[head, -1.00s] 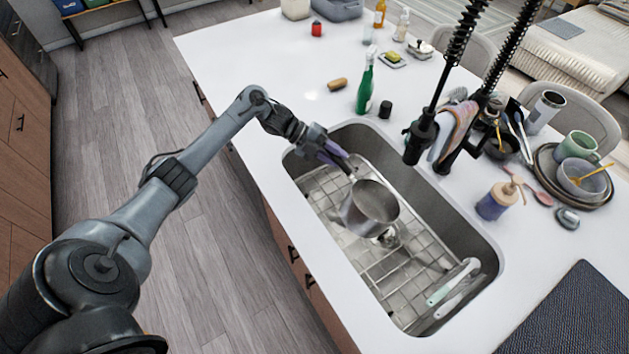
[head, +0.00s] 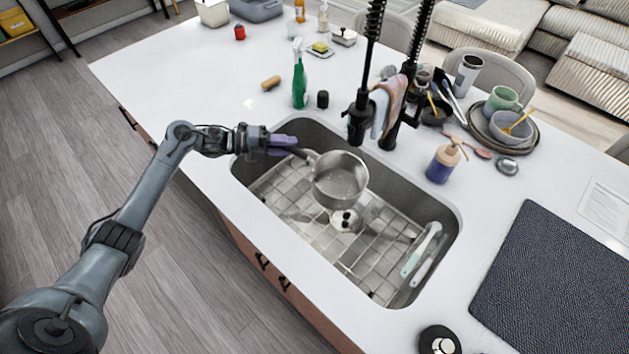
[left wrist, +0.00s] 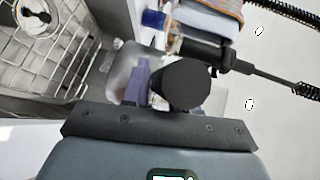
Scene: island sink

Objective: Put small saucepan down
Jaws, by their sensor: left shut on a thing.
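The pan looks nearly level and raised above the wire rack (head: 330,236); the exact gap cannot be told. In the left wrist view, the gripper's purple fingers (left wrist: 142,82) show in part behind a dark round part, and the pan is mostly hidden. My right gripper is not in view.
A black faucet (head: 362,115) rises behind the sink. A soap dispenser (head: 443,160) and stacked dishes (head: 512,130) stand right of it. A green spray bottle (head: 299,80) stands behind. Brushes (head: 422,250) lie at the sink's right end. A dark mat (head: 560,275) covers the right counter.

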